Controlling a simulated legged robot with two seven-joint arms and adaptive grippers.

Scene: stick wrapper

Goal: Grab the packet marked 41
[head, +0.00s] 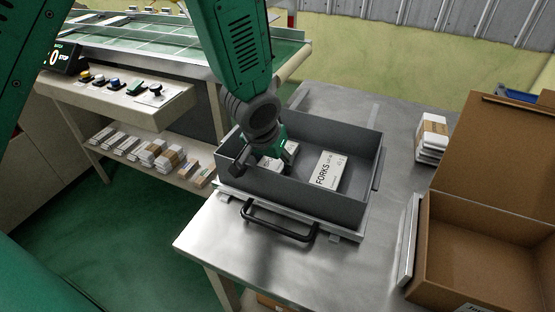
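A grey open-topped bin (343,206) stands on the metal table. Inside it, toward the right, lies a white packet printed FORKS (328,172); its smaller print is too small to read. More white packets (270,164) lie at the bin's left side, partly hidden by my gripper. I cannot make out the number 41 on any packet. My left gripper (258,164) reaches down into the left part of the bin, beside and over those packets. One dark finger shows toward the left wall; the other is not clear, so its opening cannot be judged. My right gripper is out of view.
A black handle (278,222) sticks out at the bin's front. An open cardboard box (472,240) stands at the right, with a stack of white packets (431,138) behind it. A conveyor (180,38) and a shelf of packets (150,155) are at the left. The table's front left is clear.

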